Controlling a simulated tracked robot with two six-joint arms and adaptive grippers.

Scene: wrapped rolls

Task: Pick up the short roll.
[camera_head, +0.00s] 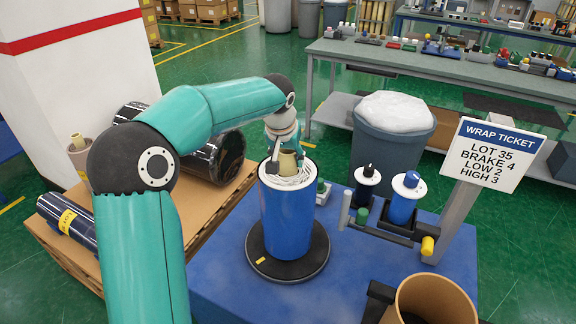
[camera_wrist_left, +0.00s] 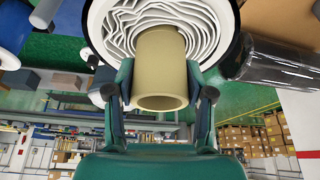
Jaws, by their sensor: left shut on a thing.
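A blue upright roll (camera_head: 286,220) with white spiral layers on its top end stands on a round black base (camera_head: 262,266). A tan core tube (camera_head: 288,163) sticks up from the middle of that end. My left gripper (camera_head: 285,165) is above the roll, shut on the core tube, one finger on each side. In the left wrist view the gripper (camera_wrist_left: 162,95) holds the core tube (camera_wrist_left: 160,75), with the white layers (camera_wrist_left: 125,25) around its far end. I cannot tell whether the roll is lifted. My right gripper is not in view.
Dark wrapped rolls (camera_head: 218,158) and a blue roll with a yellow label (camera_head: 66,220) lie on a cardboard-topped pallet at the left. A grey bin (camera_head: 390,150), a post with a wrap ticket sign (camera_head: 490,153) and an open brown tube (camera_head: 435,300) are at the right.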

